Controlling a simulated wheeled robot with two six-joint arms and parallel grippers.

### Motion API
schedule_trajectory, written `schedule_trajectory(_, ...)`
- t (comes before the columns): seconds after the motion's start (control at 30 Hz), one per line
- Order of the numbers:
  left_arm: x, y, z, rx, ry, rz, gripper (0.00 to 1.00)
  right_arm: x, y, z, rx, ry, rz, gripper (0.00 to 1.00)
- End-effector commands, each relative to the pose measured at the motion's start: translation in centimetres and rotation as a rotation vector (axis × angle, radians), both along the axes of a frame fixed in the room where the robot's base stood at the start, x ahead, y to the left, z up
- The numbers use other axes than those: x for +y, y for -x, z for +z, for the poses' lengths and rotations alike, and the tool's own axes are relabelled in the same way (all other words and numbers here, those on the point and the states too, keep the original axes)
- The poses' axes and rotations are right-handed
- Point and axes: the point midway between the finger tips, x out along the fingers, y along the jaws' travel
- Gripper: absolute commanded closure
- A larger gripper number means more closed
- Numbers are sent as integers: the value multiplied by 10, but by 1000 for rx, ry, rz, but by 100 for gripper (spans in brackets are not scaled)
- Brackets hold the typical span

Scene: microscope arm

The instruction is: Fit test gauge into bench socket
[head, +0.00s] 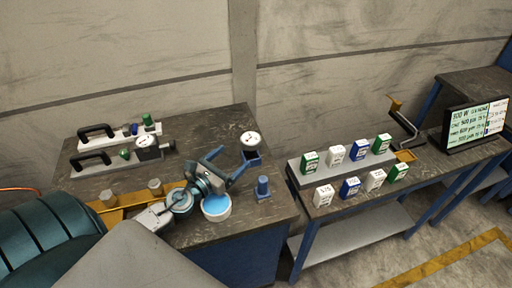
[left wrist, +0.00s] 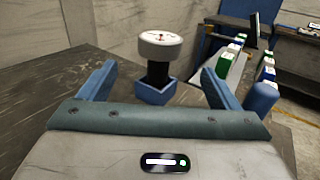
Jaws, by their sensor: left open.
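The test gauge, with a round white dial (head: 250,138) and a dark stem, stands at the back right of the workbench. Its lower end is inside the blue bench socket (head: 255,160); how deep it sits I cannot tell. In the left wrist view the gauge (left wrist: 160,44) looks upright in the square blue socket (left wrist: 154,93). My left gripper (head: 238,154) is open, its blue fingers pointing at the gauge, one to each side in the wrist view, with gaps between. It holds nothing. My right gripper is not in view.
A blue peg (head: 263,187) stands near the bench's right edge. A second gauge (head: 147,147) is on a handled grey tray at the left. Bare bench lies behind the gripper.

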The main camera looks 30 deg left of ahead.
Motion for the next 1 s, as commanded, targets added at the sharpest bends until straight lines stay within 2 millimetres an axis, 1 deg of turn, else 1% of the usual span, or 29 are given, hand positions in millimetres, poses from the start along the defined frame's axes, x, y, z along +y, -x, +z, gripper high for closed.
schedule_trajectory(0.03,0,0,-7,0,-1,-1,16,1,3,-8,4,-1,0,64)
schedule_trajectory(0.17,0,-5,-7,0,-1,1,16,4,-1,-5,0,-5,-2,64)
schedule_trajectory(0.3,-2,-24,-3,-3,3,3,16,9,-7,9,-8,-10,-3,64)
schedule_trajectory(0.4,-4,-38,-4,-2,1,3,16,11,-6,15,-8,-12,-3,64)
schedule_trajectory(0.5,-5,-48,-6,-1,1,1,16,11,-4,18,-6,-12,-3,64)
schedule_trajectory(0.7,-7,-60,-7,-1,0,1,16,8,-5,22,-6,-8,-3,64)
schedule_trajectory(0.87,-10,-84,-5,-2,2,1,16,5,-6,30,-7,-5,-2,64)
schedule_trajectory(1.0,-11,-101,-6,-2,0,1,16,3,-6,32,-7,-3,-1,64)
